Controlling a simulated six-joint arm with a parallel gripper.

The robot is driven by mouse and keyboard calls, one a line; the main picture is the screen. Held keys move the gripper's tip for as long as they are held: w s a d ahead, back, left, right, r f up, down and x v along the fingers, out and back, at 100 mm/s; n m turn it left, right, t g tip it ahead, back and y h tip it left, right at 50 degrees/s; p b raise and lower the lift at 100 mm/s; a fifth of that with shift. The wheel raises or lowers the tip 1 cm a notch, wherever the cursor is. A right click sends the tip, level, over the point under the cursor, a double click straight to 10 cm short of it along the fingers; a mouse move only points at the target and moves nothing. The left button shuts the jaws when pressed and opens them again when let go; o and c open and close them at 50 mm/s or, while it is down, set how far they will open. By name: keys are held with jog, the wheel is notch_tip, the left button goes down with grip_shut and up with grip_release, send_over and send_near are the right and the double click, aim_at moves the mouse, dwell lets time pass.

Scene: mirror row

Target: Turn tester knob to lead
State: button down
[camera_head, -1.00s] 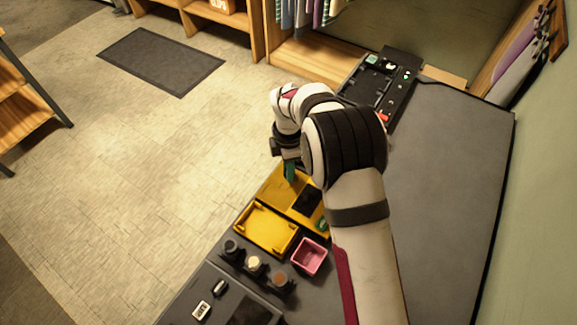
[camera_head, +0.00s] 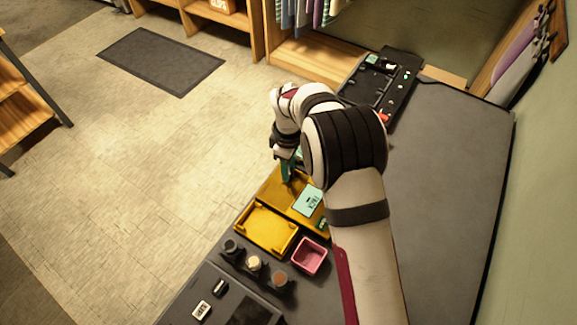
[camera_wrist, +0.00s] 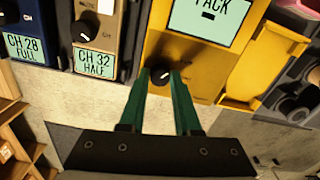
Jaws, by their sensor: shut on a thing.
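The yellow tester (camera_head: 277,185) stands on the dark counter in the head view. Its lit pale-cyan screen (camera_head: 307,201) shows dark text, and in the wrist view the screen (camera_wrist: 208,15) reads "PACK". The black tester knob (camera_wrist: 160,75) has a white pointer mark and sits near the tester's edge. My gripper (camera_wrist: 162,80) is shut on the knob, with a green finger at each side. In the head view my gripper (camera_head: 288,170) is over the tester's far left end. The knob is hidden there, and its lead marking is not readable.
The wrist view shows a blue unit labelled CH 28 FULL (camera_wrist: 28,15) and a tan unit labelled CH 32 HALF (camera_wrist: 102,35). The counter's right side is clear.

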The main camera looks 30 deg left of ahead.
jog(key=m, duration=0.4)
jog(key=shift+m, duration=2.5)
jog(key=c, duration=0.6)
grip_release()
jog(key=shift+r, duration=0.1)
notch_tip(320, 180, up, 16)
